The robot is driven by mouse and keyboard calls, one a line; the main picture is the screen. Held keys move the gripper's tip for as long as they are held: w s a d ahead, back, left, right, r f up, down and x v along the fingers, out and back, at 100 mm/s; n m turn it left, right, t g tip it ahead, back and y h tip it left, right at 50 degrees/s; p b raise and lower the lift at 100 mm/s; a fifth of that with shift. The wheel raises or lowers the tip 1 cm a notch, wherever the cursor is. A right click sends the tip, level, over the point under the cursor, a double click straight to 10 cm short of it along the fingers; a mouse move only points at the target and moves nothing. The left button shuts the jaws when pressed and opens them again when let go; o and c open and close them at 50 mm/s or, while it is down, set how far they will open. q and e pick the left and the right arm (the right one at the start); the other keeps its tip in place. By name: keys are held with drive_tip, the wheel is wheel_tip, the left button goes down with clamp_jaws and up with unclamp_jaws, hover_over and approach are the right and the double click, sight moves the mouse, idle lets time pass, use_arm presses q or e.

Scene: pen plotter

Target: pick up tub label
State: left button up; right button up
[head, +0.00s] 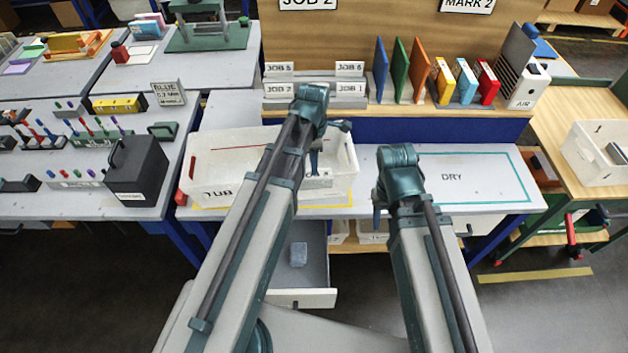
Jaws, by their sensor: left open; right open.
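The tub label, dark letters reading TUB (217,192), shows on the front wall of a white tub (205,152) on the middle bench. I cannot tell whether it is a separate piece. My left arm crosses in front of the tub. My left gripper (314,165) points down at the tub's right part, open and partly hidden by its own arm; I cannot tell how deep it is. My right gripper (377,212) is open, points down near the bench's front edge, right of the tub, and is mostly hidden by its wrist. Neither gripper is near the label's letters.
A green-outlined DRY area (452,177) right of the tub is clear. Job cards (279,90) and coloured folders (400,70) stand on the shelf behind. An open drawer (300,298) sticks out below, with a bluish block (298,254) inside. A black box (137,170) stands at left.

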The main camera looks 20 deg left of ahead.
sight(323, 173)
use_arm(q)
drive_tip(key=f+b, duration=0.5)
drive_tip(key=shift+w+f, duration=0.15)
drive_tip(key=shift+w, duration=0.1)
clamp_jaws()
